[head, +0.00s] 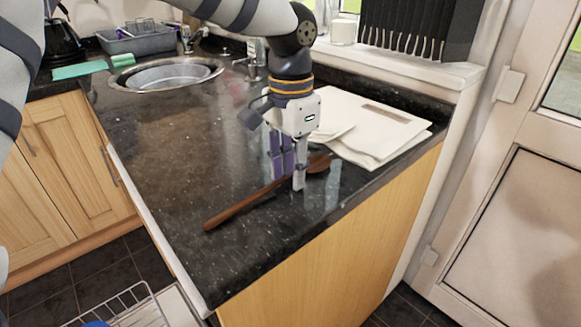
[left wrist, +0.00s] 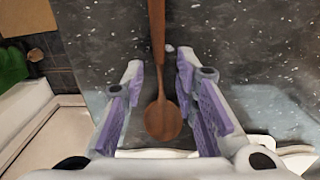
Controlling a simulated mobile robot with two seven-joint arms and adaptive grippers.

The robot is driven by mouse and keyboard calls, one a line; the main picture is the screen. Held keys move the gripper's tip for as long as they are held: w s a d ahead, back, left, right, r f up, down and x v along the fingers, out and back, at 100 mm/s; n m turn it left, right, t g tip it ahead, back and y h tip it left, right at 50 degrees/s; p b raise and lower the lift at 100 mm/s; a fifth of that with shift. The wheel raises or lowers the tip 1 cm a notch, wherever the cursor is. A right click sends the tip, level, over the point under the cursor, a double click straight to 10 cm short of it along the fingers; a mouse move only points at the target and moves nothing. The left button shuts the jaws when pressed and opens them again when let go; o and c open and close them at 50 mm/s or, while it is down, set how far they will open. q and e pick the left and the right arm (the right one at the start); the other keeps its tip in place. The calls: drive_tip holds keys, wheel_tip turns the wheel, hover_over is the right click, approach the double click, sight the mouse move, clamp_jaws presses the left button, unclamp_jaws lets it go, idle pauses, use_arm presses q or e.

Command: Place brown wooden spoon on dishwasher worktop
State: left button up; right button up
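The brown wooden spoon (head: 245,204) lies on the black speckled worktop (head: 180,150), its handle towards the front left and its bowl towards the right. My left gripper (head: 287,180) points down over the spoon near its bowl. In the left wrist view the spoon (left wrist: 158,60) runs between the two purple-padded fingers (left wrist: 160,95), with a gap on each side. The fingers are apart and not closed on it. I cannot tell whether the fingertips touch the worktop. My right gripper is not in view.
White papers or folders (head: 375,130) lie right of the gripper. A round sink (head: 165,75) with a tap (head: 255,55) is at the back. An open dishwasher rack (head: 125,308) is below the front left edge. The worktop's front left is clear.

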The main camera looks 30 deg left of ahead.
use_arm(q)
wheel_tip(320, 180, up, 12)
drive_tip(key=shift+w+r, duration=0.15)
drive_tip(key=shift+r, duration=0.05)
drive_tip(key=shift+f, duration=0.1)
idle(0.3)
